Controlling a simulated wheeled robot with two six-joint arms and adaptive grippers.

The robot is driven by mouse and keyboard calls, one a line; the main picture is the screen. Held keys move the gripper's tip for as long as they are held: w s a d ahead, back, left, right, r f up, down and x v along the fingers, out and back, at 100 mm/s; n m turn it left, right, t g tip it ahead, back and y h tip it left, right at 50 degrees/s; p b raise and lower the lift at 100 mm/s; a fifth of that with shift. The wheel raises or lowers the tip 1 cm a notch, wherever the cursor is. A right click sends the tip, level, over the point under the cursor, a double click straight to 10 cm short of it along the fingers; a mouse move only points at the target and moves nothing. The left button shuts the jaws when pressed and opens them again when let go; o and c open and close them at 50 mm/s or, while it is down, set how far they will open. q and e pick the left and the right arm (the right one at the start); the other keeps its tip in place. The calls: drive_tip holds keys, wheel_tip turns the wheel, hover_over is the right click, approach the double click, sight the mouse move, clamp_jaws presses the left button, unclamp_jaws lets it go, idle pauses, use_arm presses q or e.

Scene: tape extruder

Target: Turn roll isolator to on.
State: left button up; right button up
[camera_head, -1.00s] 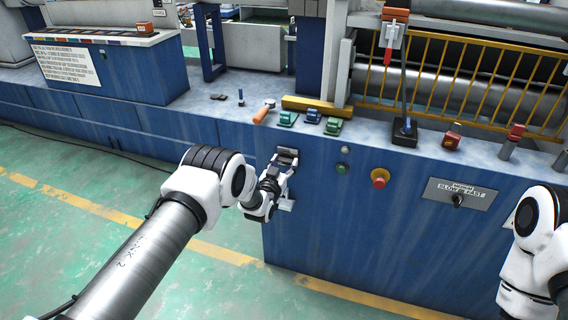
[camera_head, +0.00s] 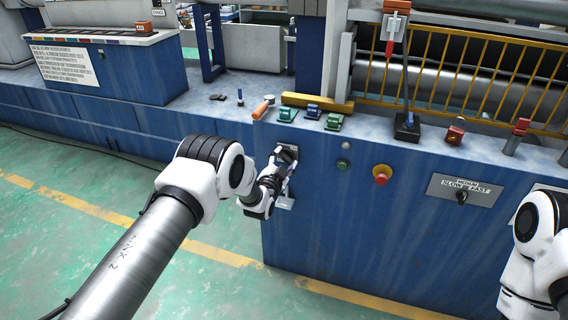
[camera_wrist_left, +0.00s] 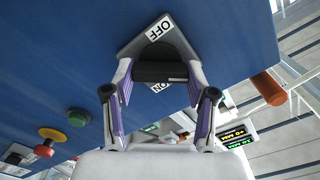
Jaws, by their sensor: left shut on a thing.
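The roll isolator is a grey plate on the blue machine front with a dark switch handle. In the left wrist view the plate (camera_wrist_left: 181,41) sits tilted, with an OFF label at its upper edge and a partly covered ON label below the black handle (camera_wrist_left: 160,72). My left gripper (camera_wrist_left: 158,70) has its fingers on both sides of this handle and is shut on it. My right gripper is out of view; only part of that arm shows at the right edge.
Right of the isolator are a green button (camera_head: 343,164), a red knob on a yellow base (camera_head: 381,175) and a slow/fast dial plate (camera_head: 464,190). An orange-handled tool (camera_head: 262,109) and small green and blue blocks lie on the ledge above.

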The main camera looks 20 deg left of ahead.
use_arm(q)
drive_tip(key=m+b, duration=0.1)
drive_tip(key=m, duration=0.4)
drive_tip(key=shift+d+f+m+b, duration=0.1)
drive_tip(key=shift+m+b, duration=0.2)
drive_tip(key=shift+b, duration=0.1)
drive_tip(key=shift+m+b, duration=0.6)
drive_tip(key=shift+m, duration=1.6)
drive_tip(key=o, duration=1.2)
drive_tip(key=shift+c, duration=0.2)
drive_tip(key=s, duration=1.2)
drive_tip(key=shift+a+f, duration=0.1)
drive_tip(key=shift+a, duration=0.1)
